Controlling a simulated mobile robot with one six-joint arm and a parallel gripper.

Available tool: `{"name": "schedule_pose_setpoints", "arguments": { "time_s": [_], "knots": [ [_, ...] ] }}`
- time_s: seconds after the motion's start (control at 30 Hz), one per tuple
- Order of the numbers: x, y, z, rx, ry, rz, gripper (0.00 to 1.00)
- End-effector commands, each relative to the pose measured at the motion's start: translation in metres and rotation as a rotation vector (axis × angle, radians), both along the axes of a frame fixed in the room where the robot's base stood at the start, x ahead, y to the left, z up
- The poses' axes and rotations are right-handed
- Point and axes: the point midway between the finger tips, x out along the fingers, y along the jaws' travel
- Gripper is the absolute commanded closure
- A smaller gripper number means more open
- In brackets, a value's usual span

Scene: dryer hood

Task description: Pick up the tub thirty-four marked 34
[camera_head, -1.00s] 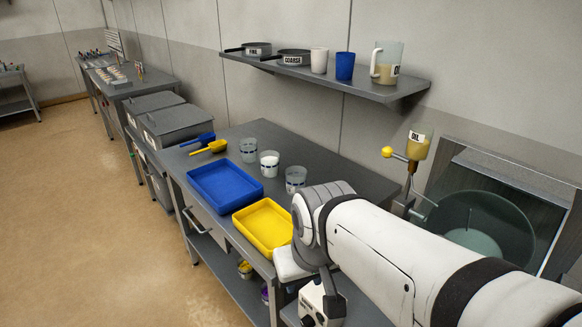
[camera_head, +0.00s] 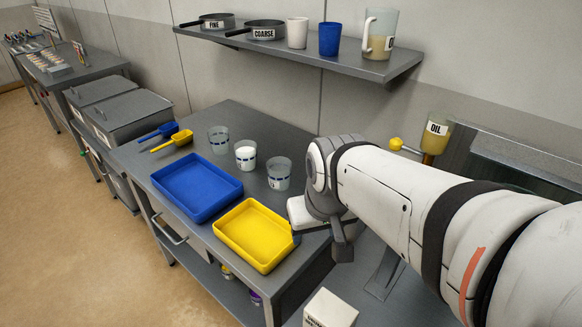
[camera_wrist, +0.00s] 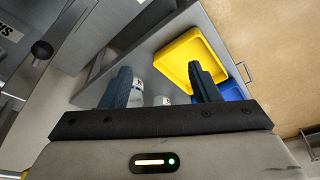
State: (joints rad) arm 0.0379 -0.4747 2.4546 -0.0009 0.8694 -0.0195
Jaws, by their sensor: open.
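I cannot make out a tub marked 34 in either view. Small tubs or pots, one with yellow (camera_head: 226,271) and one with purple (camera_head: 255,297), show partly on the bench's lower shelf, with no readable number. Many small items stand on a rack (camera_head: 48,62) on a far left table, too small to read. My gripper (camera_wrist: 160,68) is open and empty in the wrist view, with part of a marked clear cup (camera_wrist: 136,94) beyond its fingers.
The bench (camera_head: 262,126) holds a blue tray (camera_head: 197,187), a yellow tray (camera_head: 257,234), two scoops (camera_head: 172,141) and three cups (camera_head: 246,155). A wall shelf (camera_head: 300,54) holds pans and jugs. An oil bottle (camera_head: 436,136) stands right. A white box (camera_head: 330,308) is at the bottom.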

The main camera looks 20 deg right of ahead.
Motion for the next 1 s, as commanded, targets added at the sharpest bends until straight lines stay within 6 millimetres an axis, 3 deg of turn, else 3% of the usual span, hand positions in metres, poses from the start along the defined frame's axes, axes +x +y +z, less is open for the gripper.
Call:
{"name": "schedule_pose_setpoints", "arguments": {
  "time_s": [0.03,0.27,0.5,0.7,1.0],
  "knots": [
    [0.016,-0.017,-0.007,-0.003,0.001,-0.032,0.40],
    [0.118,-0.052,-0.036,-0.017,-0.041,-0.171,0.21],
    [0.217,-0.094,-0.090,-0.022,-0.091,-0.297,0.01],
    [0.262,-0.118,-0.125,-0.020,-0.119,-0.357,0.00],
    [0.282,-0.129,-0.151,-0.019,-0.126,-0.374,0.00]
  ]
}}
